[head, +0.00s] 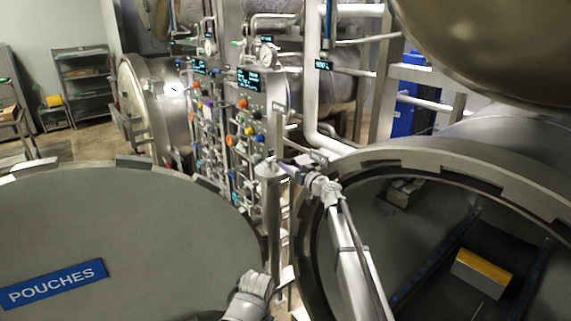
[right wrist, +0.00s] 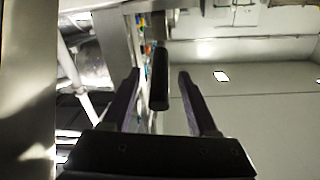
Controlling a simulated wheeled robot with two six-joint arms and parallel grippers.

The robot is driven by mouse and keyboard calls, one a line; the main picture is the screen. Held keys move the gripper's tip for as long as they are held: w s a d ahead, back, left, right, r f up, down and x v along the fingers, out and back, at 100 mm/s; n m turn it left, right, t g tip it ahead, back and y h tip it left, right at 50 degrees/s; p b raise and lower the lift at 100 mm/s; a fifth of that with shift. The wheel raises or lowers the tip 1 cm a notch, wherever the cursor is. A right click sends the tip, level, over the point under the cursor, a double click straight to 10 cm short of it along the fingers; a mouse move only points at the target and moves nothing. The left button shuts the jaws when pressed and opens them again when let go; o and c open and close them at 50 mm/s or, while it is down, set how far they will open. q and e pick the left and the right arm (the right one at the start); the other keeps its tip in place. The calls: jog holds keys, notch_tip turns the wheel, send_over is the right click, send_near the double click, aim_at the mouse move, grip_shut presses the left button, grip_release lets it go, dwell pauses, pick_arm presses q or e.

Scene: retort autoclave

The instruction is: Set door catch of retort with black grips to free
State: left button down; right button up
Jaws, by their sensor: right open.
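A black grip (right wrist: 160,75) shows in the right wrist view as an upright dark bar between the two fingers of my right gripper (right wrist: 159,78). The fingers are open, with a gap on each side of the grip; I cannot tell how deep it lies between them. In the head view my right gripper (head: 284,166) is by the top of a grey post (head: 270,210), beside the open retort (head: 315,215) at the right. The catch itself is too small to make out there. A grey link of my left arm shows at the bottom middle; its jaws are not visible.
A large round door with a blue POUCHES sign (head: 53,284) fills the lower left. A panel of valves and gauges (head: 240,120) stands behind the post. A yellow-topped block (head: 482,272) lies inside the open retort. Another retort (head: 150,100) stands farther back.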

aim_at(285, 162)
jog(key=shift+x, duration=1.6)
grip_shut()
